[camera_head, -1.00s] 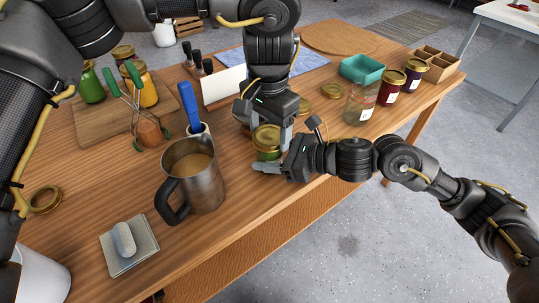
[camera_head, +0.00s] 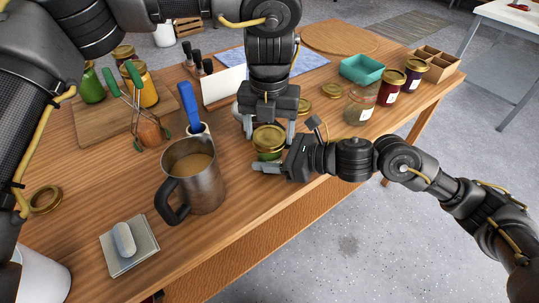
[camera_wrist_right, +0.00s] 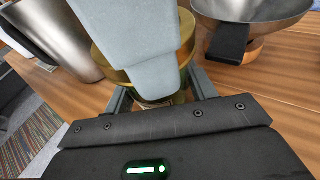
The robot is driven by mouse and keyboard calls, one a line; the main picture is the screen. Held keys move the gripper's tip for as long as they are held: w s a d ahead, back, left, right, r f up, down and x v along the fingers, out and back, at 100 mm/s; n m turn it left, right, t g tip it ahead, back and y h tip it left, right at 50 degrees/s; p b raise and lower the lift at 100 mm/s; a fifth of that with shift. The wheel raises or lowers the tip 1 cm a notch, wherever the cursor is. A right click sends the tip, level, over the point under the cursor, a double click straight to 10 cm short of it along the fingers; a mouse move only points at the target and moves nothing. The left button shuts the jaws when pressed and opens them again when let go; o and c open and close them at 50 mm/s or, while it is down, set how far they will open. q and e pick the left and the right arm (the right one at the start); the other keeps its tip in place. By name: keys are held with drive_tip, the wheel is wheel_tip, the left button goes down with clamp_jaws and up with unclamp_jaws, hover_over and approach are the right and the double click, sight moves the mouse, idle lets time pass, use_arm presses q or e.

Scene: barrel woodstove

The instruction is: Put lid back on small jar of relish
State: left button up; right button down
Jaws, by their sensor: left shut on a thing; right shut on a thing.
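The small relish jar (camera_head: 267,154) stands near the table's front edge with greenish contents. Its gold lid (camera_head: 268,134) sits at the jar's mouth; I cannot tell whether it is fully seated. My left gripper (camera_head: 270,129) points down from above, one finger on each side of the lid, shut on it. My right gripper (camera_head: 272,163) comes in low from the right and is shut on the jar's body. In the right wrist view a pale grey finger of the left gripper covers much of the gold lid (camera_wrist_right: 105,58), and the jar body is mostly hidden.
A steel pitcher (camera_head: 195,182) stands to the left. Loose gold lids (camera_head: 307,106) lie behind and right, with an empty jar (camera_head: 359,107) and dark jars beyond. A metal funnel (camera_wrist_right: 250,15) is close in the wrist view. The table front has some free room.

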use_arm(q)
drive_tip(key=m, duration=1.5)
drive_tip(key=shift+m, duration=0.3)
drive_tip(key=m, duration=0.6)
drive_tip(key=shift+s, duration=0.1)
drive_tip(key=o, duration=1.1)
drive_tip(key=shift+r, duration=2.2)
drive_tip(key=shift+c, duration=0.5)
